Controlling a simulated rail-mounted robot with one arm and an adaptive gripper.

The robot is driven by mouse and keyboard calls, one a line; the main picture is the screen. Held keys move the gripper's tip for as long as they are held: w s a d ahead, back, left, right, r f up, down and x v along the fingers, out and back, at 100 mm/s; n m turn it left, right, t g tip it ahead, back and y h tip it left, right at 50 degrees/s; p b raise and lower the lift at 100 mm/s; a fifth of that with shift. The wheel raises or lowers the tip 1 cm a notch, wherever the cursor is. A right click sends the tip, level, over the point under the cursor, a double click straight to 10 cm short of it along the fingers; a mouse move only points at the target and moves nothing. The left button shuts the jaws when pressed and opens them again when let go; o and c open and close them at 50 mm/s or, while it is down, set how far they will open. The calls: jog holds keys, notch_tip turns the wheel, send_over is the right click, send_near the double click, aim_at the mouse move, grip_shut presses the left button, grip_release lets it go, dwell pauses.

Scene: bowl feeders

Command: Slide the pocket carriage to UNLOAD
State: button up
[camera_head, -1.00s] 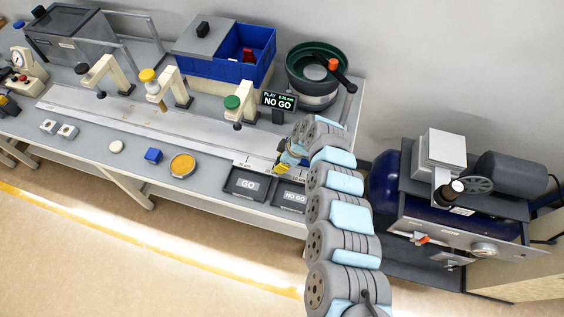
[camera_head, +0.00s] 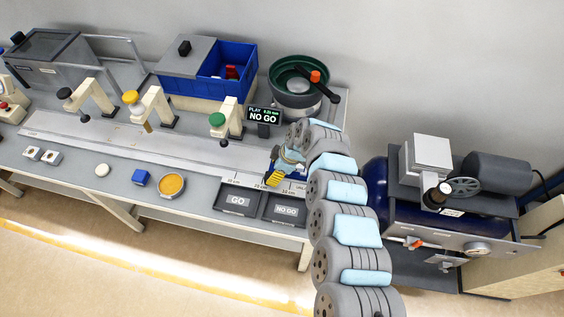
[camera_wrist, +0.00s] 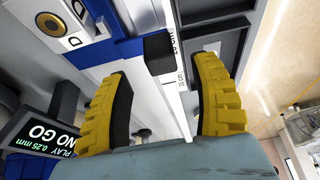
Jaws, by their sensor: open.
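My gripper (camera_head: 272,180) is over the front right part of the bench, by the ruler scale. In the wrist view its two yellow fingers (camera_wrist: 162,72) are apart, with nothing held between them. A black block (camera_wrist: 158,52) on a blue part (camera_wrist: 125,50) lies just beyond the fingertips, roughly in line with the gap; this looks like the pocket carriage and its knob. The pale scale strip (camera_wrist: 172,88) runs beside it. In the head view the carriage is hidden by my gripper and arm, and the UNLOAD mark cannot be made out clearly.
The GO tray (camera_head: 236,212) and NO GO tray (camera_head: 271,214) sit at the bench's front edge. A display (camera_head: 263,116) reading NO GO stands behind, near the green-topped gauge arm (camera_head: 218,120). The green bowl feeder (camera_head: 285,75) is at the back right.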

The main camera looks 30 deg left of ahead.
jog(key=v, duration=0.4)
jog(key=shift+s+r, duration=0.1)
jog(key=shift+r, duration=0.25)
jog(key=shift+r, duration=0.1)
jog(key=shift+d+r, duration=0.15)
jog(key=shift+r, duration=0.25)
jog(key=shift+w+d+r, duration=0.2)
jog(key=shift+d+r, duration=0.2)
jog(key=shift+r, duration=0.15)
